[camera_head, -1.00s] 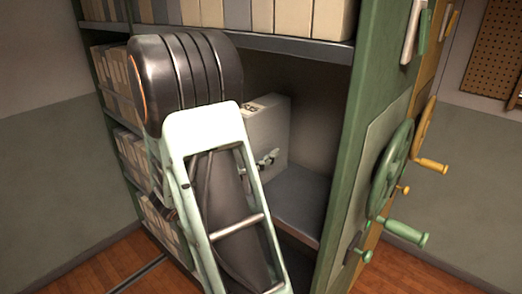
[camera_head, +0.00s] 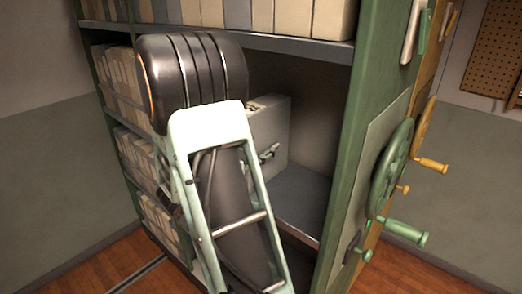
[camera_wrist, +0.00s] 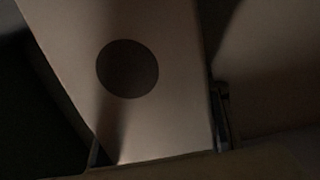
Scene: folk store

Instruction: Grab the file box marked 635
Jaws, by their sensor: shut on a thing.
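A pale grey file box (camera_head: 273,121) stands upright on a shelf in the head view, partly hidden behind my arm. Dark marks show near its top edge, but I cannot read the number. My gripper (camera_head: 268,153) is at the box's front and is shut on it. In the wrist view, the box (camera_wrist: 172,60) fills the middle, with a dark round hole in its face. A dark finger shows against its right edge, and the lower left edge is in shadow.
The shelf (camera_head: 300,195) to the right of the box is bare, up to a green side panel (camera_head: 347,150) with a green handwheel (camera_head: 390,168). More boxes (camera_head: 245,14) fill the shelf above, and several stand on shelves at left.

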